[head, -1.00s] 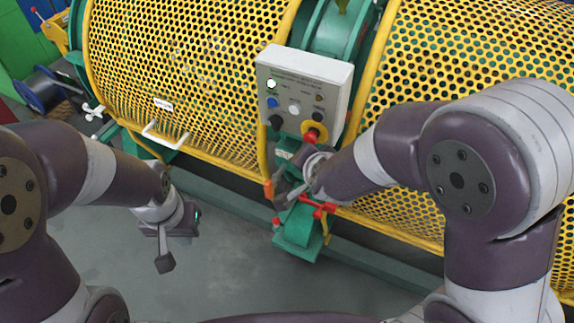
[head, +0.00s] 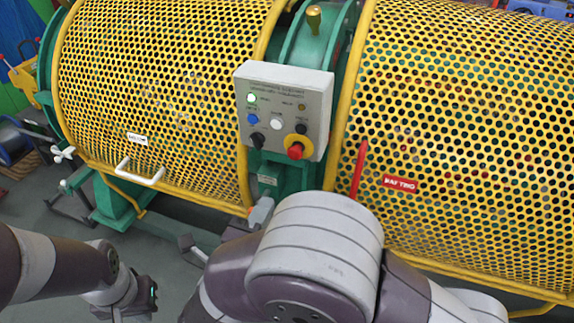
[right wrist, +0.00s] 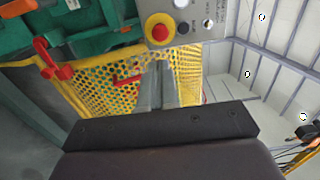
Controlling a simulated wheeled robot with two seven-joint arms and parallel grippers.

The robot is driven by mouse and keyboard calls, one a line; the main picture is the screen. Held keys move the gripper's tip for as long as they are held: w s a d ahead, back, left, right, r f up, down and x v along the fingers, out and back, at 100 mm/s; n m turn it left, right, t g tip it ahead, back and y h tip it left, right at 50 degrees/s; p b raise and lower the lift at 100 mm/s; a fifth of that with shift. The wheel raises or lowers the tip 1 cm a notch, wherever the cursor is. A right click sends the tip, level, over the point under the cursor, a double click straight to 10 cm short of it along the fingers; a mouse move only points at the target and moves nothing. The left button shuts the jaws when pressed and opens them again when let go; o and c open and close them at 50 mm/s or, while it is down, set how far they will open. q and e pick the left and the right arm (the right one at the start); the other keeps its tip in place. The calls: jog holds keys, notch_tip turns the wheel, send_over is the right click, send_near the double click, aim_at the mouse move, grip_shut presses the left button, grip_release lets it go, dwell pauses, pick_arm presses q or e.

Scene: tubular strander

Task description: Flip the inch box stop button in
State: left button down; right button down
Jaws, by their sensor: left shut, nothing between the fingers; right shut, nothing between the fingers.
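The inch box (head: 318,88) is a grey-white panel mounted between the yellow mesh guards. Its stop button (head: 296,151) is a red knob on a yellow ring at the lower right. In the right wrist view the stop button (right wrist: 159,29) shows above the fingertips, with a strip of the box (right wrist: 222,14) beside it. My right gripper (right wrist: 157,68) is shut and empty; the picture does not show its fingertips touching the button. In the head view it is hidden behind my right arm. My left gripper (head: 127,303) is shut at the lower left, its fingertips cut off by the frame's bottom edge.
Yellow perforated guards (head: 170,75) fill both sides of the box. A red lever (head: 358,170) stands to its right, and a red label (head: 400,184) is on the right guard. A white handle (head: 140,172) sticks out from the left guard. Grey floor shows at the lower left.

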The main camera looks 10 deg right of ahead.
aim_at(293, 156)
jog(key=p+x, duration=0.1)
jog(key=x, duration=1.2)
jog(key=shift+d, duration=0.1)
